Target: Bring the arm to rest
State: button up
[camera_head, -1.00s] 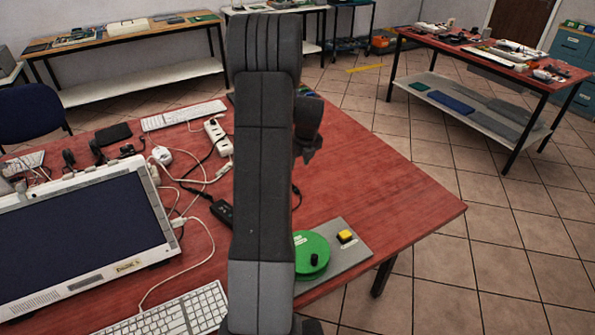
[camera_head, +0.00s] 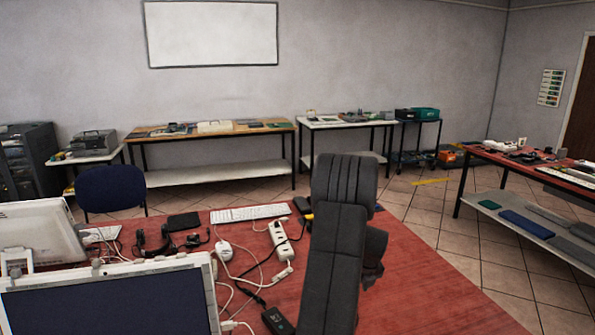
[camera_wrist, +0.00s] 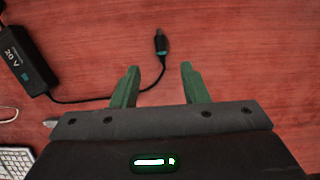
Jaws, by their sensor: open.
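My gripper (camera_wrist: 158,70) shows in the wrist view, its two green fingers spread apart with nothing between them. It is above the red table (camera_wrist: 235,90). A dark cable plug (camera_wrist: 161,42) lies on the table just past the fingertips, and its black cable curves left to a power adapter (camera_wrist: 25,60) marked 20 V. In the head view my arm rises at the centre right over the table, and the gripper's fingers cannot be made out there.
In the head view a white power strip (camera_head: 285,240) and tangled cables lie left of my arm. A white keyboard (camera_head: 250,213) lies behind them, and a monitor (camera_head: 110,300) stands at front left. The table's right part is clear.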

jog(key=p+x, duration=0.1)
jog(key=x, duration=0.7)
jog(key=shift+w+f, duration=0.1)
jog(key=shift+w, duration=0.05)
jog(key=shift+r+p, duration=0.45)
jog(key=shift+r, duration=0.3)
